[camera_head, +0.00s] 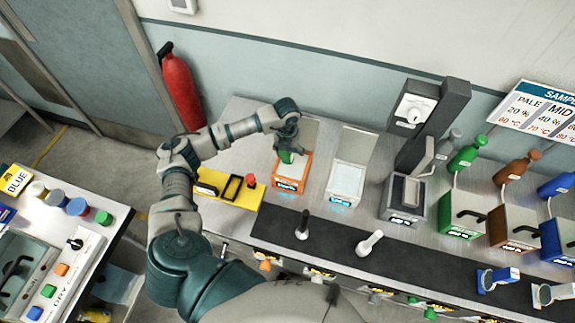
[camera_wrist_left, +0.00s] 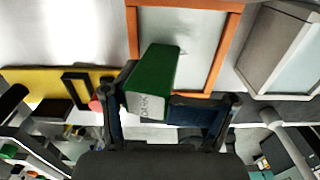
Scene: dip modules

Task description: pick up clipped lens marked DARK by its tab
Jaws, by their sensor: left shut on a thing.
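My left gripper (camera_head: 288,140) is over the orange-framed box (camera_head: 276,184) on the bench. It is shut on a green piece (camera_head: 284,157), which also shows large between the fingers in the left wrist view (camera_wrist_left: 160,72). The piece has a pale label whose small sideways letters seem to read DARK. My right gripper is not in view.
A yellow holder (camera_head: 240,197) with black frames and a red knob stands left of the orange-framed box. A white lidded box (camera_head: 346,180) stands to its right, then a grey device (camera_head: 404,200). Dark and white upright handles stand on the black front strip (camera_head: 335,240).

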